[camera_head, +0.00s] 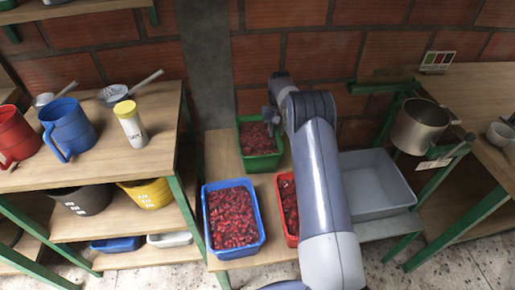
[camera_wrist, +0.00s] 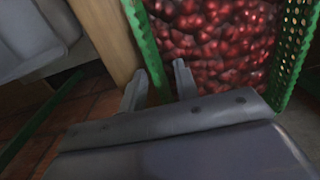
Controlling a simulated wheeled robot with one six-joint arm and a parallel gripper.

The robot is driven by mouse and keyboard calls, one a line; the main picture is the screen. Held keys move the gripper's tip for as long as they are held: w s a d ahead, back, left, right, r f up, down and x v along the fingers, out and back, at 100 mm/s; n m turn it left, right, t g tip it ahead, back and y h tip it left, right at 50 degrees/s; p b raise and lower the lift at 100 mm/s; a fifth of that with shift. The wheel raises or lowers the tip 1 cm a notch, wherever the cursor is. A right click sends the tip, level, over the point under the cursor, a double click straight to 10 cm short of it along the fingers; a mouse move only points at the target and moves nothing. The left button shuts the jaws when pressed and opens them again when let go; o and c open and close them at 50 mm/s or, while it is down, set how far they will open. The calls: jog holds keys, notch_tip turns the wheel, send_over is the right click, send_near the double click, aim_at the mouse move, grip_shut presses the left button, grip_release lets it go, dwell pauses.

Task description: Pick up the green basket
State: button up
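The green basket (camera_head: 262,164) stands at the back of the low wooden table, full of red coffee cherries (camera_head: 256,138). In the wrist view the basket (camera_wrist: 293,45) shows as perforated green walls around the cherries (camera_wrist: 215,40). My gripper (camera_wrist: 159,77) is open at one wall of the basket. One finger is outside that wall and the other is on the cherry side, with the wall between them and gaps showing. In the head view my gripper (camera_head: 269,116) is at the far right part of the basket, partly hidden by my arm.
A blue basket (camera_head: 234,256) and a red basket (camera_head: 291,239) of cherries stand nearer on the table. A grey tray (camera_head: 375,185) is to the right. A shelf with mugs (camera_head: 70,130) is left, and a metal pot (camera_head: 420,125) right. The brick wall is close behind.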

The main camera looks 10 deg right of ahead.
jog(key=shift+f, duration=0.65)
grip_shut()
dwell(0.9)
jog(key=shift+r, duration=0.2)
